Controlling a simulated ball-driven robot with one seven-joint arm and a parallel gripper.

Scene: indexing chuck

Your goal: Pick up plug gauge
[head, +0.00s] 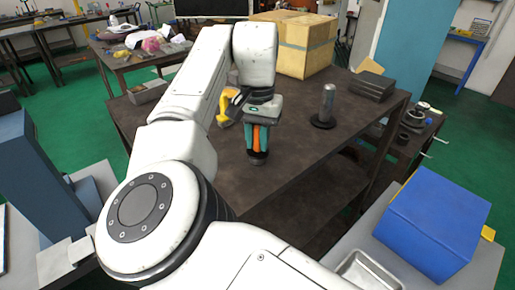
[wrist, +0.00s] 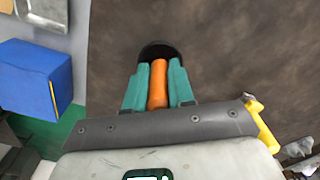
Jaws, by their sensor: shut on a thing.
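The plug gauge shows as an orange handle (wrist: 158,84) with a dark round part (wrist: 157,49) beyond it in the wrist view. In the head view its orange handle (head: 257,138) stands upright over the dark brown table (head: 200,150), with the dark part below the fingertips. My gripper (head: 257,148) points down, its teal fingers shut on the orange handle from both sides. In the wrist view the fingers (wrist: 157,90) flank the handle closely. I cannot tell whether the gauge's lower end touches the table.
A grey metal cylinder on a dark round base (head: 326,107) stands to the right. A yellow object (head: 226,109) lies just behind my gripper. A cardboard box (head: 300,45) and dark metal block (head: 372,84) are at the back. A blue box (head: 435,222) is front right.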

